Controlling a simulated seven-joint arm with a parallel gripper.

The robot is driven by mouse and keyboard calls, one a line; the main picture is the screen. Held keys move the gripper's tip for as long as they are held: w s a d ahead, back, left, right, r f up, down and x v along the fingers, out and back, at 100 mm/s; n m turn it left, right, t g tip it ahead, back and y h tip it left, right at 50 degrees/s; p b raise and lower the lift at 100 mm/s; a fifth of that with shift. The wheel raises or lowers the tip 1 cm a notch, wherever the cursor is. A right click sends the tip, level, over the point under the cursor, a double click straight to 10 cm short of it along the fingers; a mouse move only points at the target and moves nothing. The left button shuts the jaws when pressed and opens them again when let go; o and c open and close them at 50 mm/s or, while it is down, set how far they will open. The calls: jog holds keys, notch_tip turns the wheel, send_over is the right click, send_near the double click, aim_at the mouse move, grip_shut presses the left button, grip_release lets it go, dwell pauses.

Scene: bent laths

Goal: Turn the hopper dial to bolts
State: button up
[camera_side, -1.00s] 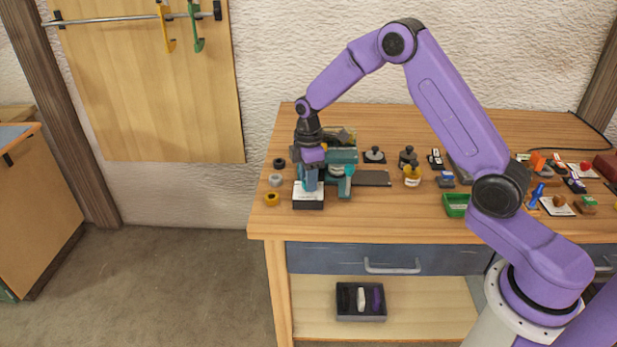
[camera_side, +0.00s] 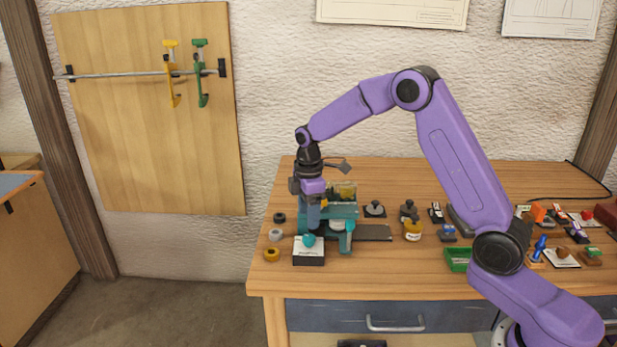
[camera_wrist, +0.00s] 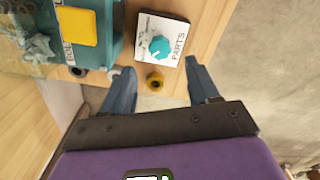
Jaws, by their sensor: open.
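The hopper dial (camera_side: 309,240) is a teal knob on a white-topped block with a dark base at the front left of the bench. In the wrist view the dial (camera_wrist: 160,47) sits beyond the fingertips, with "PARTS" printed on its plate (camera_wrist: 176,28). The other markings and the dial's setting are too small to read. The teal hopper machine (camera_side: 345,212) stands just behind the block. My gripper (camera_side: 313,222) is above the dial, apart from it and pointing down.
Several small rings, including a yellow one (camera_side: 271,255), lie left of the dial block. A dark flat plate (camera_side: 373,233) extends right of the machine. A green tray (camera_side: 458,259) and small parts lie further right. The bench's front edge is close to the block.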

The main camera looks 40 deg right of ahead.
notch_tip(320, 180, up, 11)
dwell(0.3)
jog(key=shift+f, duration=0.1)
jog(key=s+a, duration=0.4)
jog(key=s, duration=0.5)
jog(key=s+a, duration=0.4)
jog(key=s, duration=0.4)
jog(key=s+d+f, duration=0.2)
jog(key=s, duration=0.8)
jog(key=s+d+f+m, duration=0.1)
jog(key=s+d+f, duration=0.1)
jog(key=s, duration=0.9)
jog(key=shift+s+d+f, duration=0.15)
jog(key=shift+s+d, duration=0.1)
